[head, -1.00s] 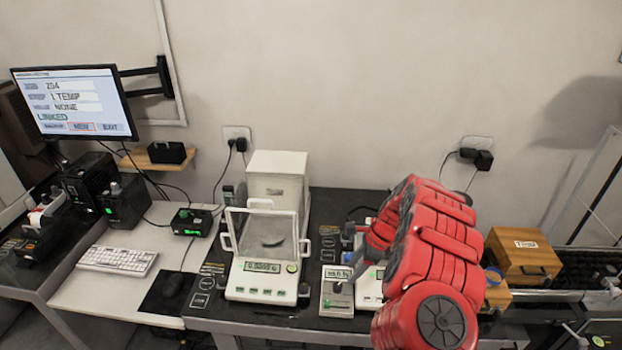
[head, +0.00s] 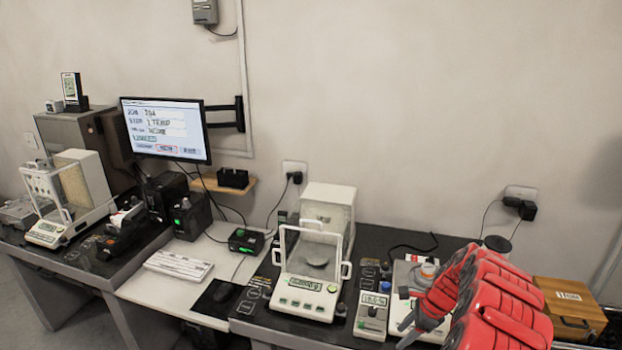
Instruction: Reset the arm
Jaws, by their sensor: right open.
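My right arm is red and comes in from the lower right in the head view. Its gripper (head: 408,331) points down and left at the front of the right-hand table, over a small white device. Its dark fingertips are small and show no held object. The arm hides part of the table's right side. My left gripper is not in the picture.
An analytical balance (head: 308,283) with a glass draft shield stands left of the arm, beside a small display unit (head: 371,314). A wooden box (head: 570,312) stands right of the arm. A keyboard (head: 178,265), a mouse and a monitor (head: 166,130) are farther left.

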